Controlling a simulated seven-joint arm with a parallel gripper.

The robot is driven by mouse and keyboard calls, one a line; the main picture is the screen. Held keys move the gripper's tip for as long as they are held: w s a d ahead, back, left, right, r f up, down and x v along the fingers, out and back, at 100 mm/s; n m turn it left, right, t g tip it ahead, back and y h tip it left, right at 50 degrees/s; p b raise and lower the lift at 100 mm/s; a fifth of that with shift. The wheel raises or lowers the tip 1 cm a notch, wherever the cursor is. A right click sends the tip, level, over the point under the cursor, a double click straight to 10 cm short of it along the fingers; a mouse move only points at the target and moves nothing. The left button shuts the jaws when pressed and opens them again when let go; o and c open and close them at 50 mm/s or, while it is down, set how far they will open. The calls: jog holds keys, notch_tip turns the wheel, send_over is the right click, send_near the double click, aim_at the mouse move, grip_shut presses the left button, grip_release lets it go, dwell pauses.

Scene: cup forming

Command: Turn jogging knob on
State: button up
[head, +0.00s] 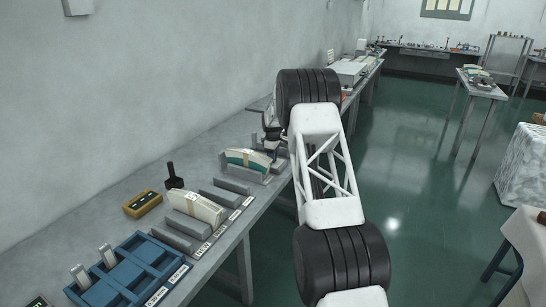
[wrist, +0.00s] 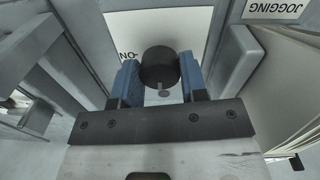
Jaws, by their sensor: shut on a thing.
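The jogging knob (wrist: 158,66) is a black round knob in front of a white plate (wrist: 128,27) in the wrist view. Lettering that reads "ON" when turned shows on the plate just left of the knob. My gripper (wrist: 159,80) has a blue finger on each side of the knob and is shut on it. A white "JOGGING" label (wrist: 274,9) is at the upper right. In the head view my arm stretches along the bench, and I cannot make out the knob there.
The long grey bench (head: 228,248) runs along the left wall. On it are a blue compartment tray (head: 133,262), a yellow box (head: 143,203) and cup-paper stacks (head: 196,206). Open green floor (head: 408,190) lies right of the bench.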

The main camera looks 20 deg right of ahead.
jog(key=shift+m, duration=0.3)
jog(key=m, duration=0.8)
jog(key=shift+m, duration=0.4)
jog(key=m, duration=0.8)
jog(key=shift+w, duration=0.1)
jog(key=o, duration=0.9)
jog(key=shift+r, duration=0.15)
